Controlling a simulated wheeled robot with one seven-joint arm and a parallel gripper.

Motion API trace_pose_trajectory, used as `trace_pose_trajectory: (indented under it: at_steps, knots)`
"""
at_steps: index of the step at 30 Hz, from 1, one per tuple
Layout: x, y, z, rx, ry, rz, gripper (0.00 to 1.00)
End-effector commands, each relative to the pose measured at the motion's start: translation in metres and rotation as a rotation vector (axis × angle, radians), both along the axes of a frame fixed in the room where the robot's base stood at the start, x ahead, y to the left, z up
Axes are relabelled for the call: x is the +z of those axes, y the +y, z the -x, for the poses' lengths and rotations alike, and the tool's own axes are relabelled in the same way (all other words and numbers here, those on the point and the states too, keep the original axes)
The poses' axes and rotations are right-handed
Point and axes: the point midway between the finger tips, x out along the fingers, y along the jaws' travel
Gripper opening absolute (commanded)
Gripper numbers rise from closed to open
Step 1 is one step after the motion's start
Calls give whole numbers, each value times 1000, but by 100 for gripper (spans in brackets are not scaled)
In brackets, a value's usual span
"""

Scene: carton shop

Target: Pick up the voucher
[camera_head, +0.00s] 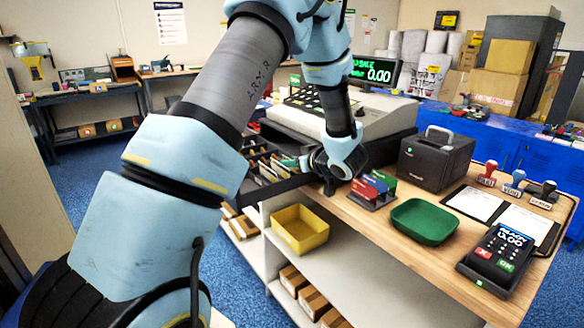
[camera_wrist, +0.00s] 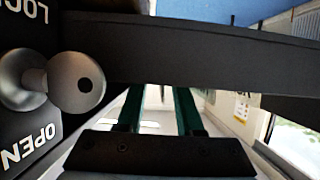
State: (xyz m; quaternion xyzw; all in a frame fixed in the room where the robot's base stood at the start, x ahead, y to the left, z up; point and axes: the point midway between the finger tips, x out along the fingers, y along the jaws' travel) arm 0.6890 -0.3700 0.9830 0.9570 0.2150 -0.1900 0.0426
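The open cash drawer (camera_head: 278,188) holds several slips and cards in its compartments. I cannot tell which of them, if any, is the voucher. My gripper (camera_head: 312,163) is at the drawer's right end, close to its edge, and my arm hides part of the drawer. In the wrist view my gripper's two green-padded fingers (camera_wrist: 159,100) stand apart with a gap between them. No held thing shows there. A dark bar, likely the drawer's edge, crosses in front of the fingertips and hides them. A lock knob (camera_wrist: 76,82) marked LOCK and OPEN is close at the left.
The cash register (camera_head: 345,118) stands behind the drawer. Right of my gripper are a card rack (camera_head: 372,190), a green tray (camera_head: 424,221), a black cash box (camera_head: 435,160) and a card terminal (camera_head: 497,256). A yellow bin (camera_head: 299,230) is on the shelf below.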

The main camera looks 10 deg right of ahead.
Motion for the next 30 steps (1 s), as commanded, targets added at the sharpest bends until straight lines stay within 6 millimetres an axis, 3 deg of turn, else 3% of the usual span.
trace_pose_trajectory:
  at_steps: [1, 9, 30]
  knots:
    - [0, 0, 0, 0, 0, 0, 29]
    - [0, 0, 0, 0, 0, 0, 0]
    - [3, 2, 0, 4, -1, -1, 0]
